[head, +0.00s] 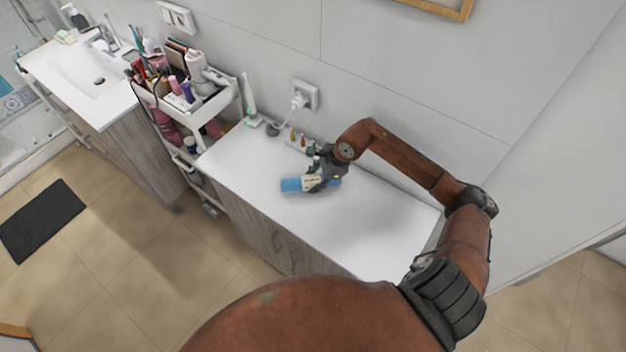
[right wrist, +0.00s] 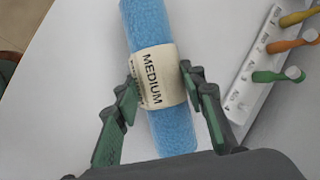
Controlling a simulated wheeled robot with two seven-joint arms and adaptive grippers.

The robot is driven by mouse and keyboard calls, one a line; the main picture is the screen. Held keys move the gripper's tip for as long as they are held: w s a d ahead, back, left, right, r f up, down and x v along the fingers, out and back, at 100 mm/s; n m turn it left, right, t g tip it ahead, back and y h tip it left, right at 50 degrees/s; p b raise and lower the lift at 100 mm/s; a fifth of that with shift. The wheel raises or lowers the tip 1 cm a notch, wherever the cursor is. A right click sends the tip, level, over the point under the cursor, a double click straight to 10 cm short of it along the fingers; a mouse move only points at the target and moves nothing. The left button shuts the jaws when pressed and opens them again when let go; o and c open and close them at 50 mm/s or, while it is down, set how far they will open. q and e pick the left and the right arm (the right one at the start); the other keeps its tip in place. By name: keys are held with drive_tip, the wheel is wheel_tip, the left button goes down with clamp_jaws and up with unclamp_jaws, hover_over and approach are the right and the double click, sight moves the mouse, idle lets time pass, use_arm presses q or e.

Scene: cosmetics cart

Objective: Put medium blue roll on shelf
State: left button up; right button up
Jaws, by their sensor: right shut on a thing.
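The medium blue roll (head: 292,185) is a blue cylinder with a pale band. In the right wrist view the roll (right wrist: 142,35) runs lengthwise between the fingers, and its band reads "MEDIUM". My right gripper (head: 318,178) is shut on the roll at the band, over the white counter top. I cannot tell whether the roll touches the counter. In the right wrist view the gripper (right wrist: 158,92) has one green-padded finger on each side of the band. A white cart with shelves (head: 212,100) stands left of the counter. My left gripper is not in view.
The white counter top (head: 380,225) is mostly clear. A white holder with coloured brushes (right wrist: 258,65) lies close to the right finger. A toothbrush on a stand (head: 250,105) and a plugged socket (head: 305,96) are at the wall. Cosmetics crowd the cart's top tray.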

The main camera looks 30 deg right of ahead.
drive_tip(key=o, duration=1.3)
drive_tip(key=shift+f, duration=0.1)
